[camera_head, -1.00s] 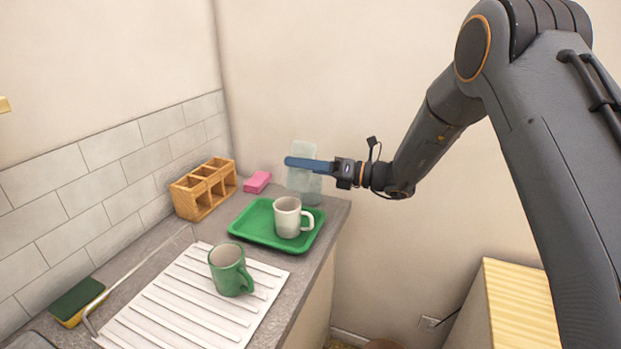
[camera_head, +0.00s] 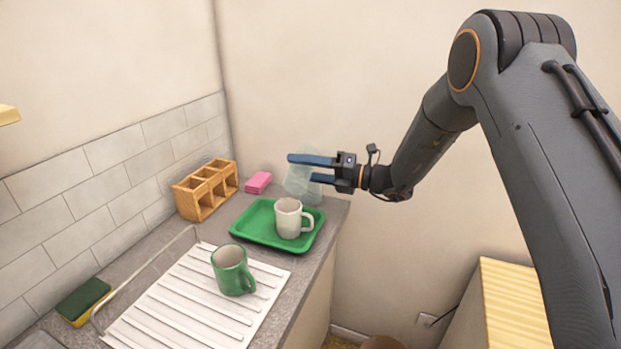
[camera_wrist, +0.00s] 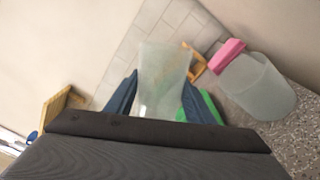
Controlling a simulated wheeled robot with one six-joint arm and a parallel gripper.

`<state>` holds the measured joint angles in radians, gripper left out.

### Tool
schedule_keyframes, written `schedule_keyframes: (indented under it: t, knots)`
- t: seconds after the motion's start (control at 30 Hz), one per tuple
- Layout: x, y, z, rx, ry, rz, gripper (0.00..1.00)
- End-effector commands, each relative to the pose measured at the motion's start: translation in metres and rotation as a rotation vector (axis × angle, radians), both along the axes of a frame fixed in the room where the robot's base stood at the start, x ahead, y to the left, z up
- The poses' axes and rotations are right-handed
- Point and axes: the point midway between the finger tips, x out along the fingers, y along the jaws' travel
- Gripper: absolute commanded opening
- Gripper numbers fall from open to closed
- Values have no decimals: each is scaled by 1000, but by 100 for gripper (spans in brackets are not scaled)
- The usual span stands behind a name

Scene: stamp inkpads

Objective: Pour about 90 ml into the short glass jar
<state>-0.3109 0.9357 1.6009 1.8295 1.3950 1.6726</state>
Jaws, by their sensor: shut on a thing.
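My gripper (camera_head: 308,169) has its blue fingers shut on a pale translucent vessel (camera_head: 297,180), held tilted above the back right of the counter. In the wrist view this held vessel (camera_wrist: 163,72) sits between the two fingers (camera_wrist: 160,98). The short glass jar (camera_head: 313,196), frosted and see-through, stands on the counter behind the green tray, below my gripper. It shows in the wrist view (camera_wrist: 262,92) to the right of the held vessel, apart from it in that picture. The liquid and its level cannot be made out in either vessel.
A green tray (camera_head: 250,233) holds a white mug (camera_head: 288,218). A green mug (camera_head: 231,270) stands on the white drainboard (camera_head: 180,315). A pink sponge (camera_head: 258,182) and a wooden compartment holder (camera_head: 204,190) are at the back. The wall is close behind the jar.

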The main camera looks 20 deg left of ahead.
Motion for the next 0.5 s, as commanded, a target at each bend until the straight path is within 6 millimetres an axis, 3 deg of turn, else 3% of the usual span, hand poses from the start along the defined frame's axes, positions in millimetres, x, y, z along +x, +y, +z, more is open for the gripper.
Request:
schedule_keyframes:
  t: [0.5]
  knots:
    - [1, 0, -2, 1, 79, 0, 12]
